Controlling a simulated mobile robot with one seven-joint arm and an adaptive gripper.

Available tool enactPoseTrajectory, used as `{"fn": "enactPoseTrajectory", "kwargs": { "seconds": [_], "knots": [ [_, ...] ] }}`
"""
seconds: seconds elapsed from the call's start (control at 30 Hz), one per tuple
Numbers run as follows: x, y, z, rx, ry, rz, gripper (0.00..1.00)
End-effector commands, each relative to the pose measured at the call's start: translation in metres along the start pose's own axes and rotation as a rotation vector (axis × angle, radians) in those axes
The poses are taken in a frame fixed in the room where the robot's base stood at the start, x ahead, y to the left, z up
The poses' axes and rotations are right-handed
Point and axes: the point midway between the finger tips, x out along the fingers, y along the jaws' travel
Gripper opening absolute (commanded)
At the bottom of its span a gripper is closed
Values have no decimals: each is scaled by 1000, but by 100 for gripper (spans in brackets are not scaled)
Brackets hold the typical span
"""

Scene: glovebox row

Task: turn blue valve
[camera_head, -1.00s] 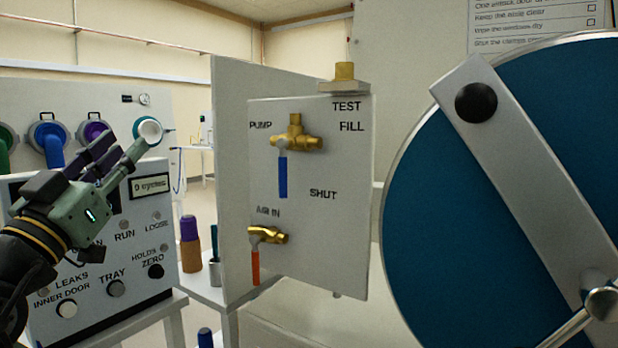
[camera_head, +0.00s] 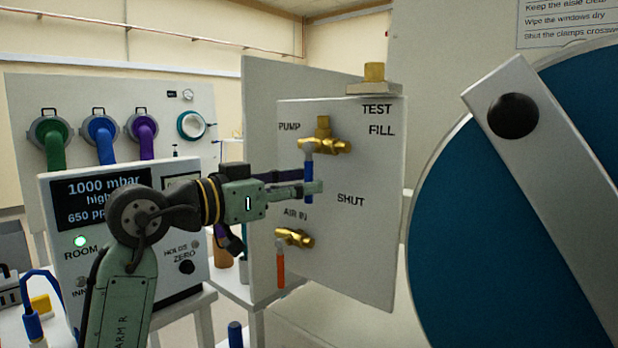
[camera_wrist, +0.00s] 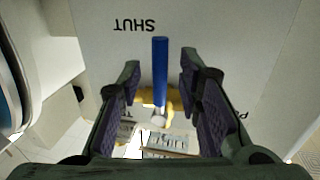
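The blue valve handle (camera_head: 309,180) hangs straight down from its brass valve body (camera_head: 324,143) on the white panel (camera_head: 345,245), below the TEST label and between PUMP and SHUT. My gripper (camera_head: 312,186) is level with the lower part of the handle, reaching in from the left. In the wrist view the blue handle (camera_wrist: 160,72) stands between the two fingers of my gripper (camera_wrist: 158,88), with clear gaps on both sides. The fingers are open and I see no contact. The brass body is partly hidden below the handle in that view.
An orange valve handle (camera_head: 281,268) hangs below at AIR IN. A large blue round door (camera_head: 490,220) with a metal bar stands close on the right. A control box (camera_head: 110,205) with a display is behind my arm on the left.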

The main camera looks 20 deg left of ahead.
Motion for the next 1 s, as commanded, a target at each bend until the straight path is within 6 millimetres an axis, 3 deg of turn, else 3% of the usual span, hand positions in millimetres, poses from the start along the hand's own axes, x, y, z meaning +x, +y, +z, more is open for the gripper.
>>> {"fn": "enactPoseTrajectory", "kwargs": {
  "seconds": [0.2,0.5,1.0],
  "knots": [
    [19,0,-1,1,1,-1,32],
    [22,0,0,1,1,-1,32],
    [21,0,0,0,1,-1,0]
  ]
}}
